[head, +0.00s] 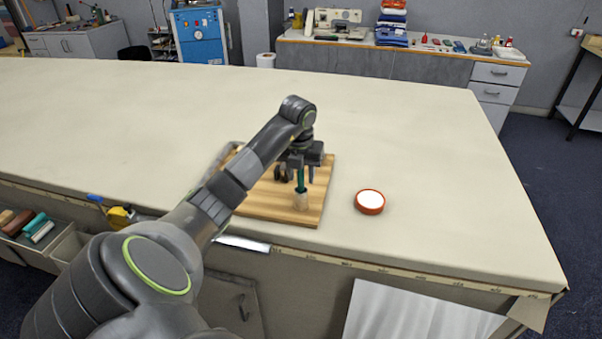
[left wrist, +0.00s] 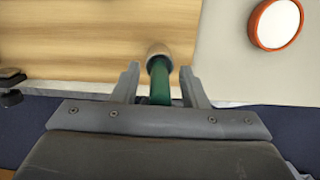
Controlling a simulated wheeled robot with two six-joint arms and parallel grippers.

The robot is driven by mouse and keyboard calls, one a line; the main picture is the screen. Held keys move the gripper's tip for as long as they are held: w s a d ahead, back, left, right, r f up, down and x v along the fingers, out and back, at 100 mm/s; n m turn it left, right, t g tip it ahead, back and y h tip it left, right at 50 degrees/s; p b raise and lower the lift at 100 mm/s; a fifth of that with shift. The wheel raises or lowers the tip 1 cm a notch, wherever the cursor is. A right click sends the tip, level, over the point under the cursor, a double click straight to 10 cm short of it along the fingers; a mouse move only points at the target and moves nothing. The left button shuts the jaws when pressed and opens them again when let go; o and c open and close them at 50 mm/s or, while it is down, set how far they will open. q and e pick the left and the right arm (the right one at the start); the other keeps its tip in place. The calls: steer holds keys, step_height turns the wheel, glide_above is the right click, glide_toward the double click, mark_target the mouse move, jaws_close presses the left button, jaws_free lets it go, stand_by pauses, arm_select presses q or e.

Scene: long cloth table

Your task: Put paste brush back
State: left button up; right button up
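The paste brush has a green handle (head: 301,181) and a pale lower end (head: 302,200). It is at the front right of the wooden board (head: 270,205). My left gripper (head: 296,175) is over the board with its fingers apart, one on each side of the handle. In the left wrist view the green handle (left wrist: 160,85) runs between the fingertips (left wrist: 159,75), with a visible gap on both sides. Its pale end (left wrist: 158,52) points towards the board. An orange-red round pot (head: 370,202) with white content stands right of the board. My right gripper is not in view.
A metal strip (head: 243,243) lies along the table's front edge. A dark object (left wrist: 10,88) shows at the left of the wrist view, not clearly identifiable. A greyish thing behind the board is partly hidden by my arm. The cloth table (head: 450,180) is clear around the pot.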

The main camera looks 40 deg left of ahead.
arm_select(q)
steer(key=shift+r, duration=0.1)
steer(key=shift+r, duration=0.25)
steer(key=r, duration=0.1)
steer(key=r+p, duration=0.1)
steer(key=r, duration=0.3)
steer(key=shift+s+d+r, duration=0.2)
steer(key=shift+s, duration=0.1)
step_height(320, 180, up, 6)
steer(key=p, duration=0.7)
steer(key=shift+s+d, duration=0.25)
steer(key=shift+s, duration=0.2)
